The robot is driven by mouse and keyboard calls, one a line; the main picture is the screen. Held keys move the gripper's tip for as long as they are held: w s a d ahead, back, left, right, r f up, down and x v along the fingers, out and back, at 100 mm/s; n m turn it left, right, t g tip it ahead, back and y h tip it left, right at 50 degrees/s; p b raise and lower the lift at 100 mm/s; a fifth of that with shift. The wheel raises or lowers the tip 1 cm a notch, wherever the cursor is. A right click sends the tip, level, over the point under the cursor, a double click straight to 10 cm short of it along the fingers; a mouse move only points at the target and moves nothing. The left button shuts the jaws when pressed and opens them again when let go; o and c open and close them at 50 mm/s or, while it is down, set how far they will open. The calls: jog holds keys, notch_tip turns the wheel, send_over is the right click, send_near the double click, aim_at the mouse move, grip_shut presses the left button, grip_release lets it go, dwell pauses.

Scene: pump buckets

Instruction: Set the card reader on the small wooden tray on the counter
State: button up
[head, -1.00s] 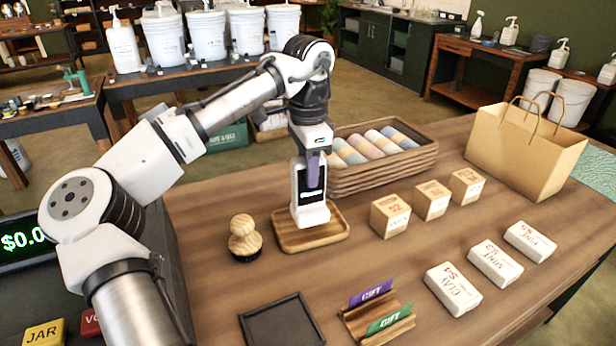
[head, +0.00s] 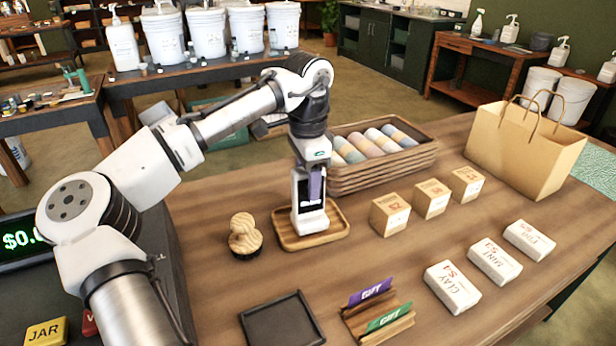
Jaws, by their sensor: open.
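The card reader (head: 309,223) is white with a dark face. It stands upright over the small wooden tray (head: 338,232), its foot appearing to rest on the tray's floor inside the raised rim. My gripper (head: 315,188) points straight down at the reader's upper part, with a purple finger in front of the dark face. The jaws are open around the reader. The far finger is hidden, so I cannot tell whether any finger still touches the reader.
A wooden stamp-like knob (head: 245,235) stands just left of the tray. A crate of rolled towels (head: 385,175) is close behind. Small boxes (head: 390,215) are to the right. A black tray (head: 282,322) and gift card holder (head: 378,318) are in front.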

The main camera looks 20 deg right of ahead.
jog(key=shift+r, duration=0.1)
notch_tip(320, 180, up, 12)
jog(key=shift+b, duration=0.3)
